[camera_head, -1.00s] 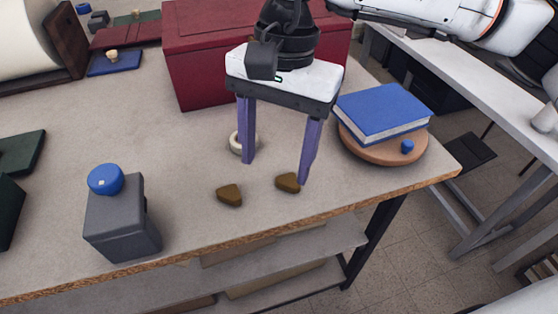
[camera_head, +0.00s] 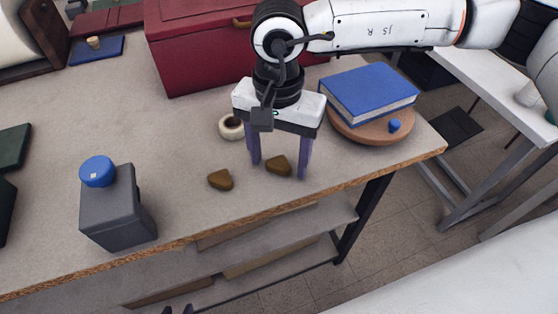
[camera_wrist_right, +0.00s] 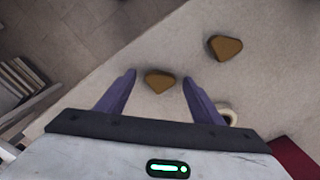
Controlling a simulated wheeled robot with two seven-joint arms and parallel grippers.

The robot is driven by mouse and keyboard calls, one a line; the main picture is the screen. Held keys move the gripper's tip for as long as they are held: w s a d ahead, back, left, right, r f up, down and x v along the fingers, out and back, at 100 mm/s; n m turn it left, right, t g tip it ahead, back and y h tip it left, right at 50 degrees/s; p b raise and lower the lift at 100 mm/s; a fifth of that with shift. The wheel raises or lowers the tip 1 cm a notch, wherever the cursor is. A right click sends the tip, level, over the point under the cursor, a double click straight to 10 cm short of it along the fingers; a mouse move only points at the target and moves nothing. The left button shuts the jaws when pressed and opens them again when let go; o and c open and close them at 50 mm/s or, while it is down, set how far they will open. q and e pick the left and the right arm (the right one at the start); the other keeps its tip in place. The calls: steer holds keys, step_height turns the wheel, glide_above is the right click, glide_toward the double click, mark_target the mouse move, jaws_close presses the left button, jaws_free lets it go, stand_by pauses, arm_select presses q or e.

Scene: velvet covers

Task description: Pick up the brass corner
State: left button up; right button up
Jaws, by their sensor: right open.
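Two small brass corners lie on the worktable near its front edge. One brass corner (camera_head: 278,166) lies between the fingers of my right gripper (camera_head: 278,170) as seen from the head. The right wrist view shows this brass corner (camera_wrist_right: 159,81) between the spread, empty fingers (camera_wrist_right: 158,92), apart from both. The other brass corner (camera_head: 220,180) lies to the left, outside the fingers, and also shows in the right wrist view (camera_wrist_right: 225,47).
A tape roll (camera_head: 231,127) lies just behind the right gripper. A blue book (camera_head: 368,93) rests on a round wooden board (camera_head: 372,132) to the right. A grey bottle with a blue cap (camera_head: 117,212) stands front left, and a red box (camera_head: 205,55) behind.

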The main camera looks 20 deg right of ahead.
steer(key=c, duration=1.1)
